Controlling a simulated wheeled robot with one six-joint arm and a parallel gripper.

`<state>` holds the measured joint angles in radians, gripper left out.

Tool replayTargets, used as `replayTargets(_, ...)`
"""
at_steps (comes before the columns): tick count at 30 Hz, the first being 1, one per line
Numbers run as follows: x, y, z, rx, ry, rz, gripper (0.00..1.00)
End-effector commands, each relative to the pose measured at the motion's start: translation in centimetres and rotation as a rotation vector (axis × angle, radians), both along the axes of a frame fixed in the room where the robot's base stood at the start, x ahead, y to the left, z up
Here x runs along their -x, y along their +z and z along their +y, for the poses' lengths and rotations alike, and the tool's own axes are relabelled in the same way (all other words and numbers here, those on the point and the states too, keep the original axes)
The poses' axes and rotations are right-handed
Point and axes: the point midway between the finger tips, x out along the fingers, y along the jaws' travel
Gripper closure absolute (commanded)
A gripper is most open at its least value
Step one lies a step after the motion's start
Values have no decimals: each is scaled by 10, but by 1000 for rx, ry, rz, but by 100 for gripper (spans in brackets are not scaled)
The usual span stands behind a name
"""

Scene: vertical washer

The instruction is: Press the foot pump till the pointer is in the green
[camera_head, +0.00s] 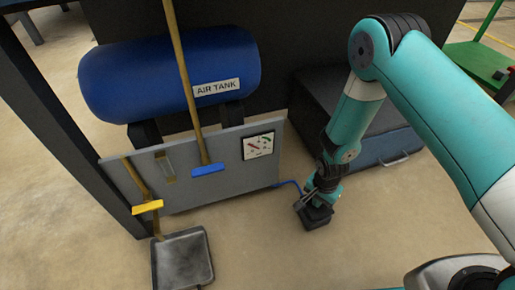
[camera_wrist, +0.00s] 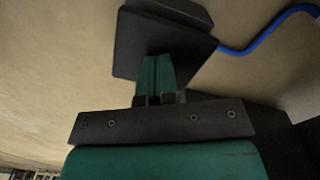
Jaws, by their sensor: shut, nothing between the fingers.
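The foot pump (camera_head: 316,217) is a small black block on the floor, right of the grey panel. A blue hose runs from it to the panel. My gripper (camera_head: 312,202) points down with its tips at the pump's top. In the wrist view, the shut teal fingers (camera_wrist: 155,72) reach the dark plate of the pump (camera_wrist: 128,45); I cannot tell whether they touch it or how far it is pressed. The square white gauge (camera_head: 258,146) is on the panel's right end. It shows red and green marks, but its pointer is too small to read.
A blue air tank (camera_head: 150,78) stands behind the grey panel (camera_head: 225,178). A broom with a blue head (camera_head: 208,169), a yellow-headed brush (camera_head: 148,206) and a dustpan (camera_head: 182,262) are at the left. A dark case (camera_head: 385,150) lies behind my arm.

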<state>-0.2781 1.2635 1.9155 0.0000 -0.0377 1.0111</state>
Motion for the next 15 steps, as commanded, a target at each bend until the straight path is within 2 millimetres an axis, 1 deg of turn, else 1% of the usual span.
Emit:
replayTargets(1,0,-7,0,0,0,0,100)
replayTargets(6,0,-19,0,1,0,1,100)
replayTargets(11,0,-11,0,0,0,0,100)
replayTargets(15,0,3,0,0,0,0,100)
